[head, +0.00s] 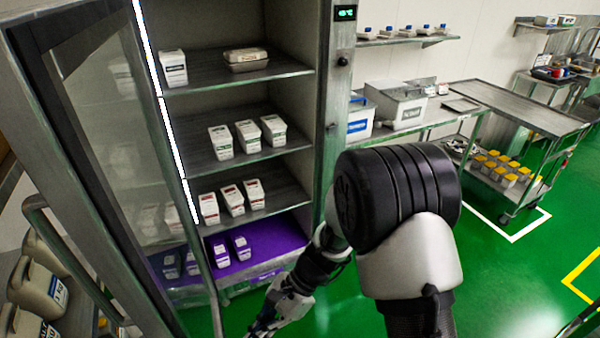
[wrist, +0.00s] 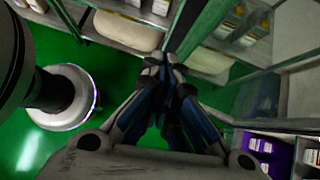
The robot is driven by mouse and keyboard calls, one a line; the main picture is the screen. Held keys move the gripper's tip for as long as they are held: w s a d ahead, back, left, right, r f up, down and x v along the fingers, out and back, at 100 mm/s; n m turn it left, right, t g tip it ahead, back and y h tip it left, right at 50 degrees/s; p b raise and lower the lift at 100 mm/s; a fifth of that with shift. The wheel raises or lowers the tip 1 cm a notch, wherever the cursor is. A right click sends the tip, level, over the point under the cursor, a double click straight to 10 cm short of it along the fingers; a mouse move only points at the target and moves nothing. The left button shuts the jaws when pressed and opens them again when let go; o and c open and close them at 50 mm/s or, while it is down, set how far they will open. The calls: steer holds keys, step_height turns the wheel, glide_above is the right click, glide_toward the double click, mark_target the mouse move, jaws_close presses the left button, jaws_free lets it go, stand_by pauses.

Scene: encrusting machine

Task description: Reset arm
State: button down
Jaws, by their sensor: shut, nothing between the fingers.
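My arm reaches down in the middle of the head view, in front of the open cabinet. My gripper (head: 264,326) hangs low at the bottom edge of that view, partly cut off. In the wrist view my gripper (wrist: 166,64) shows with its fingertips together and nothing between them. It points over the green floor and touches nothing that I can see.
The fridge-like cabinet (head: 325,130) holds several cartons on its shelves and purple bottom level (head: 270,238). Its glass door (head: 95,120) stands open at left. Large canisters (head: 38,287) stand at lower left. A cart (head: 520,108) stands at right; green floor (head: 490,270) is clear.

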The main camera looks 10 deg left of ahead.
steer(key=s+d+r+n+t+h+b, duration=0.15)
steer(key=d+r+n+t+h, duration=0.35)
steer(key=d+r, duration=0.9)
steer(key=s+d+r+n+t+h, duration=0.1)
steer(key=s+d+r+n+t, duration=0.1)
steer(key=d, duration=0.4)
steer(key=s+d+r+n+t+h+b, duration=0.1)
steer(key=s+d+r+n+t, duration=0.2)
steer(key=s+d+r, duration=0.2)
steer(key=shift+s+d+r+b, duration=0.3)
steer(key=shift+d, duration=0.7)
